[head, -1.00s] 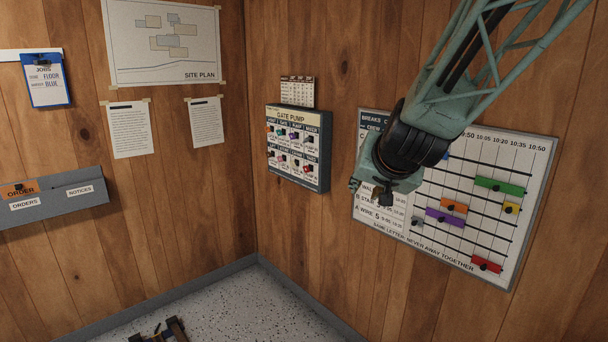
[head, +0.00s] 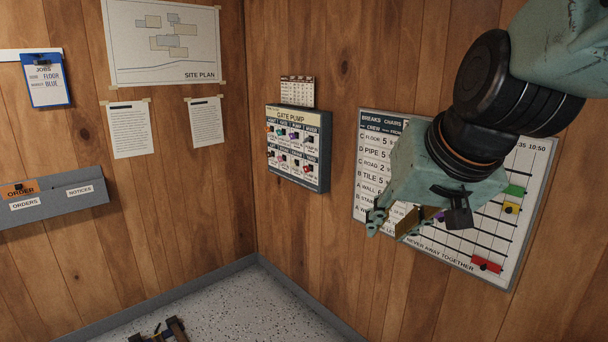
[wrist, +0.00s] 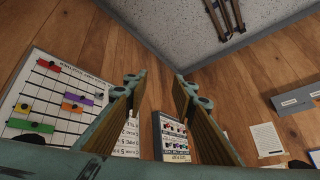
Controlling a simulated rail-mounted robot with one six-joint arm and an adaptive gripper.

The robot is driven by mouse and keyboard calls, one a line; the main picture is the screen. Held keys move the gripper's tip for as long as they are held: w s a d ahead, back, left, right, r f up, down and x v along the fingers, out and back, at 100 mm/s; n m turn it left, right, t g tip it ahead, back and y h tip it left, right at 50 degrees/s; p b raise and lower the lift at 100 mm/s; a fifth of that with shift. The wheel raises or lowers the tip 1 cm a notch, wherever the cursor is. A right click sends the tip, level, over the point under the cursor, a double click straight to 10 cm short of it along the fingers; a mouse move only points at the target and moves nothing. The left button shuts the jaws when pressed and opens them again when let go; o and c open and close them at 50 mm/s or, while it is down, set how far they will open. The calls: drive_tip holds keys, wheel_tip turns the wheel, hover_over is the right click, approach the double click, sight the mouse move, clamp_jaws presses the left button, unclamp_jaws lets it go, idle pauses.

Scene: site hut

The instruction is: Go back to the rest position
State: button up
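My gripper (head: 388,230) hangs in front of the right wall, before the breaks board (head: 545,165) and apart from it as far as I can tell. In the wrist view my gripper (wrist: 159,82) has its two fingers wide apart, with nothing between them. My arm and gripper hide the middle of the board in the head view. A red slider (head: 486,264), a yellow slider (head: 511,208) and a green slider (head: 514,190) show on the board. In the wrist view a purple slider (wrist: 79,97) and an orange slider (wrist: 72,107) also show.
The gate pump panel (head: 297,117) juts from the right wall near the corner. The speckled floor (head: 250,310) looks mostly clear.

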drive_tip(key=s+d+f+g, duration=0.1)
drive_tip(key=s+d, duration=0.1)
drive_tip(key=s, duration=1.1)
drive_tip(key=s+d+f+n+g+h, duration=0.1)
drive_tip(key=s+d+g, duration=0.1)
drive_tip(key=s, duration=1.1)
drive_tip(key=shift+d+f, duration=0.4)
drive_tip(key=shift+d, duration=0.2)
idle(0.4)
